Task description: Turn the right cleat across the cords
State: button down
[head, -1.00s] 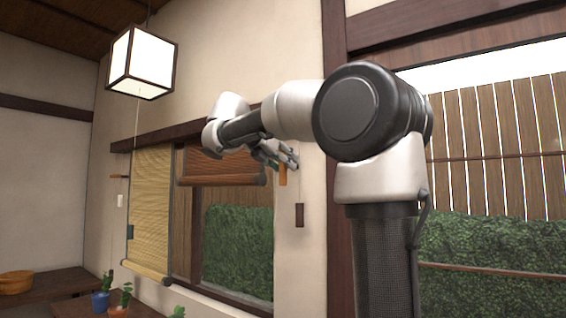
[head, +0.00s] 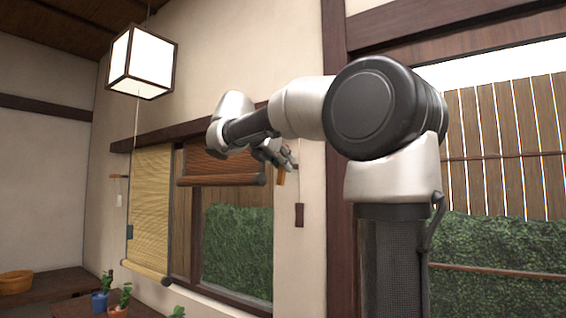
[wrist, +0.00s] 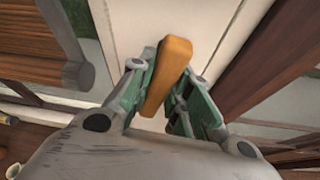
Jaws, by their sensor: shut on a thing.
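The right cleat (wrist: 167,75) is an orange wooden bar; in the wrist view it lies between my gripper's green-padded fingers and leans to the right at its far end. My gripper (head: 273,154) is shut on it, up by the wall to the right of the brown blind. In the head view only the lower part of the cleat (head: 281,178) shows below the fingers. A thin cord with a dark pull (head: 299,215) hangs just right of it. How the cord meets the cleat is hidden.
The brown blind (head: 222,168) is rolled high, and the yellow blind (head: 150,210) hangs lower at its left. A left cleat (head: 119,177) with a pale pull is on the wall. Potted cacti (head: 101,296) stand below. A dark post (head: 338,150) rises at the right.

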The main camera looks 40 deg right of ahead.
jog(key=m+t, duration=0.2)
jog(key=m, duration=0.1)
jog(key=shift+s+d+f, duration=0.1)
jog(key=shift+s, duration=0.15)
jog(key=m+t, duration=0.1)
jog(key=m, duration=0.1)
jog(key=shift+s+d+f+m+t, duration=0.1)
jog(key=shift+s+f+m+t, duration=0.05)
jog(key=shift+m+t, duration=0.25)
jog(key=m, duration=0.1)
jog(key=m+t, duration=0.1)
jog(key=m, duration=0.1)
jog(key=shift+f, duration=0.25)
jog(key=shift+f+m+t+h, duration=0.15)
jog(key=shift+m+t, duration=0.25)
jog(key=shift+m, duration=0.4)
jog(key=shift+f+m+t+h, duration=0.1)
jog(key=shift+m+t+h, duration=0.25)
jog(key=shift+m, duration=0.45)
jog(key=c, duration=1.3)
grip_release()
jog(key=shift+s+r, duration=0.1)
